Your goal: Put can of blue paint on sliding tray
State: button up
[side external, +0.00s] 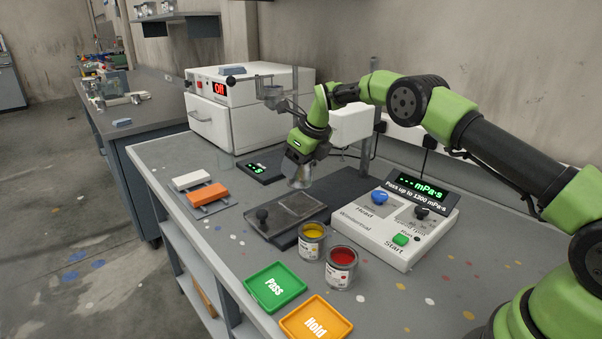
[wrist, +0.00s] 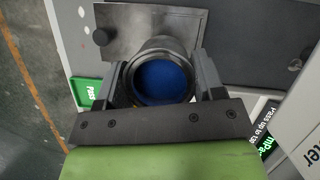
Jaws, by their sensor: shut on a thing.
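The can of blue paint (wrist: 162,82) is open at the top, with blue paint showing inside in the wrist view. My gripper (wrist: 160,75) is shut on it, one finger on each side. In the side external view my gripper (side external: 299,180) points down with the can (side external: 298,183) between its fingers, just behind the sliding tray. The sliding tray (side external: 285,213) is a flat grey metal plate with a black knob (side external: 262,214) at its left, on a dark base. It also shows in the wrist view (wrist: 125,35). I cannot tell whether the can touches anything below.
Yellow (side external: 312,242) and red (side external: 341,268) paint cans stand in front of the tray. A control box (side external: 395,230) is to the right. Green Pass (side external: 276,287) and orange Hold (side external: 316,319) trays lie at the front. White and orange blocks (side external: 207,195) lie left. A white oven (side external: 225,110) stands behind.

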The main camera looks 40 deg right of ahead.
jog(key=m, duration=0.1)
jog(key=w+d+m+h, duration=0.1)
jog(key=m, duration=0.2)
jog(key=shift+w+d+r+m+h, duration=0.15)
jog(key=shift+d+r+m+h, duration=0.15)
jog(key=shift+h, duration=0.1)
jog(key=shift+f, duration=3.4)
jog(key=shift+f, duration=0.6)
jog(key=o, duration=1.1)
jog(key=shift+c, duration=0.2)
jog(key=shift+r, duration=0.1)
jog(key=shift+r, duration=0.35)
jog(key=shift+v, duration=4.6)
